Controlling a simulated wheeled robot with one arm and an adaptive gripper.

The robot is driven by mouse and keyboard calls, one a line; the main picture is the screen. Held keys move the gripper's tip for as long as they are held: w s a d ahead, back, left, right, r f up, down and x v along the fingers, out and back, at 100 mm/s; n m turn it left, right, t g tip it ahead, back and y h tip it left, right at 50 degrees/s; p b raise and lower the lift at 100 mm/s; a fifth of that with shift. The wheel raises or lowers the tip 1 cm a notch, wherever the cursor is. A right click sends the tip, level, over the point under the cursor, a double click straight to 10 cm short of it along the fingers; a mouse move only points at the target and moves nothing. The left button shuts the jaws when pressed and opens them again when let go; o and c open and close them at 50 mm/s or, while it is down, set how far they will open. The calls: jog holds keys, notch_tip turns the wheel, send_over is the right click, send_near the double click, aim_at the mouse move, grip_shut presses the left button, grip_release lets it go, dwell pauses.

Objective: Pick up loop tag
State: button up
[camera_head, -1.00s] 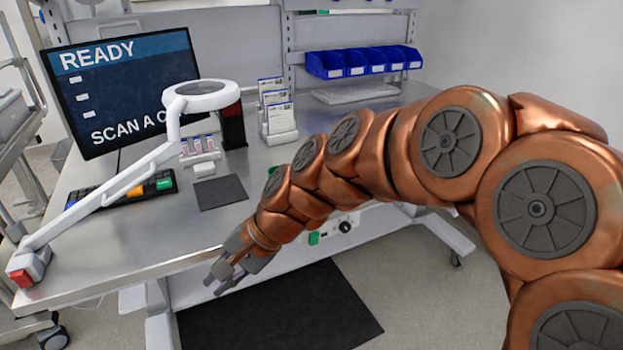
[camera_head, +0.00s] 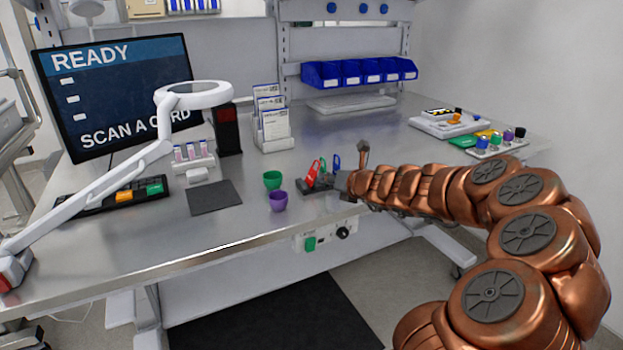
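Small upright coloured pieces, which look like loop tags, stand on a dark holder (camera_head: 313,190) near the table's front edge. One is red (camera_head: 313,173) and one is blue (camera_head: 336,162); a bit of green shows beside the red one. I cannot tell which is the task's loop tag. My gripper (camera_head: 343,182) is at the right side of this holder, very close to the blue piece. The fingers are small and partly hidden by my wrist, so contact and opening cannot be made out.
A green cup (camera_head: 272,180) and a purple cup (camera_head: 278,201) stand left of the holder. A dark mat (camera_head: 215,197) lies further left, by the white magnifier lamp (camera_head: 193,96). A tray of coloured pegs (camera_head: 498,143) is at right.

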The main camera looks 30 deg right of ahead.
aim_at(316, 173)
jog(key=shift+r+x, duration=0.1)
jog(key=shift+x, duration=1.5)
jog(key=shift+r+x, duration=0.15)
jog(key=shift+x, duration=1.45)
jog(key=shift+w+d, duration=0.1)
jog(key=shift+c, duration=0.4)
grip_shut()
jog(key=shift+r+p, duration=1.7)
jog(key=shift+r, duration=3.3)
